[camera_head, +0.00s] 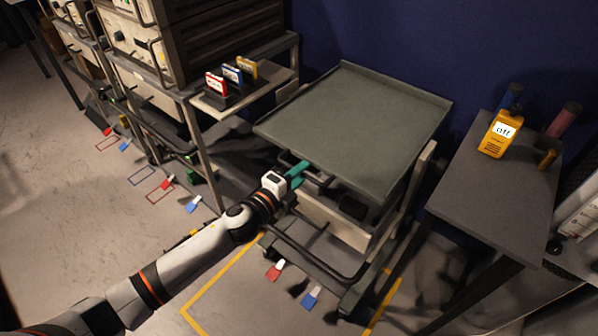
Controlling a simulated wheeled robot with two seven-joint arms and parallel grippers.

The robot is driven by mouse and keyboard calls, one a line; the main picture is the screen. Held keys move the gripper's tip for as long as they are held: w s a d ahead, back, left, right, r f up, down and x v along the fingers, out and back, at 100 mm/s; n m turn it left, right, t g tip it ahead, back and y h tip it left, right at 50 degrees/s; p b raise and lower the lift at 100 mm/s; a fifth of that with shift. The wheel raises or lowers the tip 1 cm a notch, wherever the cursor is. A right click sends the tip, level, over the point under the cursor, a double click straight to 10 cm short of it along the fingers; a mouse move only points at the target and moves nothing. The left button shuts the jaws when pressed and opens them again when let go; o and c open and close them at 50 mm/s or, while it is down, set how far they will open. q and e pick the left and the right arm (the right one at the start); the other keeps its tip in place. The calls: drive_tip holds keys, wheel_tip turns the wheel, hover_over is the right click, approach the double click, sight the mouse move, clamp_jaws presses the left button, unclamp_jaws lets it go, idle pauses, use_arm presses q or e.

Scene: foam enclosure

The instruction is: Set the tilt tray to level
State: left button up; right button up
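The tilt tray (350,125) is the grey-green flat top of a wheeled cart in the middle of the head view. It has a low rim and its surface is empty. Whether it is level or tilted is hard to tell from this angle. My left gripper (297,170) has teal fingers and is at the tray's front edge, near a dark handle or bar under the left front. I cannot tell whether the fingers touch it or are closed on it. My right gripper is not in view.
A dark side table (490,200) at the right holds a yellow device (500,134) reading "off". A rack (190,60) with red, blue and yellow cards stands at the left. Yellow tape (222,285) marks the floor around the cart. Open floor lies at the left.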

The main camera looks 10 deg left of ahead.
use_arm(q)
drive_tip(key=shift+r, duration=0.15)
drive_tip(key=shift+s+a, duration=0.1)
drive_tip(key=shift+s, duration=0.1)
drive_tip(key=p+v, duration=0.1)
drive_tip(key=v, duration=1)
drive_tip(key=shift+s, duration=0.3)
drive_tip(key=shift+a, duration=0.1)
